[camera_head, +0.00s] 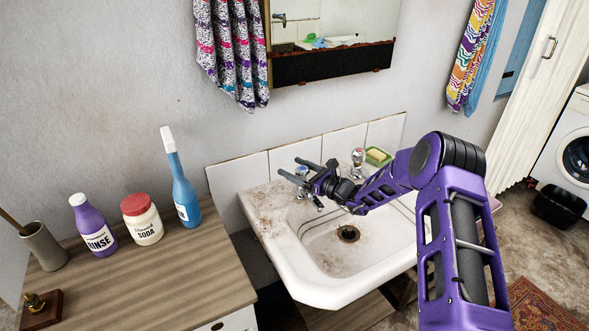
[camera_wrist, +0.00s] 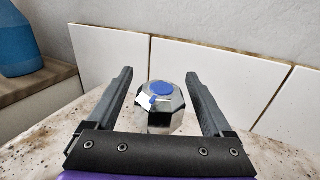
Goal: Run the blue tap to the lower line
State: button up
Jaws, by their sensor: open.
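The blue tap (camera_head: 302,170) stands at the back left of the stone basin (camera_head: 283,255). In the wrist view its faceted metal knob (camera_wrist: 165,118) has a blue cap on top. My gripper (camera_head: 291,167) is open, with one finger on each side of the knob. In the wrist view my gripper (camera_wrist: 159,74) shows a gap between each finger and the knob. Dark lines run along the basin's inner left wall (camera_head: 307,237). The drain (camera_head: 348,233) is bare and I see no standing water. My arm hides part of the basin's right side.
A wooden counter (camera_head: 150,285) on the left holds a purple bottle (camera_head: 93,226), soda jar (camera_head: 142,220) and blue bottle (camera_head: 182,190). A tiled splashback (camera_head: 240,172) stands close behind.

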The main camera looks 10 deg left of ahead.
jog(key=shift+c, duration=0.2)
grip_shut()
jog(key=shift+f, duration=0.1)
